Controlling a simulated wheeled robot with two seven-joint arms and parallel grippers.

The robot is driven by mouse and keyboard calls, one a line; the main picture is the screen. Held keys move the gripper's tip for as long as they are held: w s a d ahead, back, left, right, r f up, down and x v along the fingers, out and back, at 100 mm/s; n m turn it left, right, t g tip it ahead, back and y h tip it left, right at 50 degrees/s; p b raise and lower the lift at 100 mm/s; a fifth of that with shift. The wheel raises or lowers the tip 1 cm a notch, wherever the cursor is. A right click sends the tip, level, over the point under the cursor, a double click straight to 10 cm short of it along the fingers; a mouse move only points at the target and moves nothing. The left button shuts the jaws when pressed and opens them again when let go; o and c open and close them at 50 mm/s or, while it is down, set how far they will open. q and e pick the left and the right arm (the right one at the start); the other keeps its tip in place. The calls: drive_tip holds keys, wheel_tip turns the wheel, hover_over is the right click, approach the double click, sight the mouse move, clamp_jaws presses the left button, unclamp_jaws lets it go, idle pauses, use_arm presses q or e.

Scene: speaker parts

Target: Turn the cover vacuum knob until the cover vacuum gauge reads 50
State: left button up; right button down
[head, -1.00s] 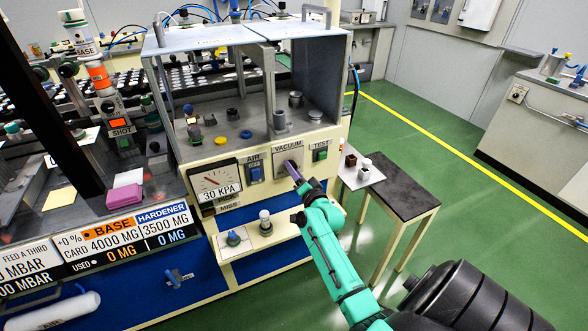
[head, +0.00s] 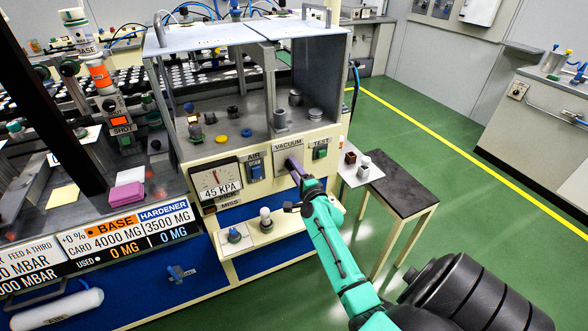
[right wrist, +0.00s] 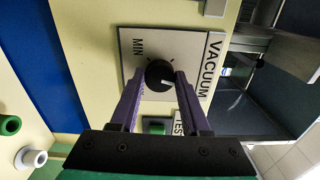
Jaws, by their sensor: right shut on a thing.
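The vacuum gauge (head: 214,180) is a white dial on the cream front panel in the head view. Its needle stands near upright and its readout says 45 KPA. The cover vacuum knob (right wrist: 159,74) is black and round with a white pointer mark, on a plate marked VACUUM and MIN. In the head view my right gripper hides most of the knob. My right gripper (head: 292,166) reaches the panel from below right; in the right wrist view its purple fingers (right wrist: 159,82) are shut on the knob, one on each side. My left gripper is not in view.
The blue AIR switch (head: 255,169) is left of the knob plate and the green TEST button (head: 320,152) is right of it. A small shelf (head: 250,238) with two knobs sits below. A dark-topped stool (head: 400,185) stands at the right.

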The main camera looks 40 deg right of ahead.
idle(0.5)
drive_tip(key=shift+c, duration=1.9)
unclamp_jaws()
drive_tip(key=b+v, duration=0.1)
drive_tip(key=v, duration=1.3)
drive_tip(key=shift+s, duration=0.3)
drive_tip(key=shift+f, duration=0.1)
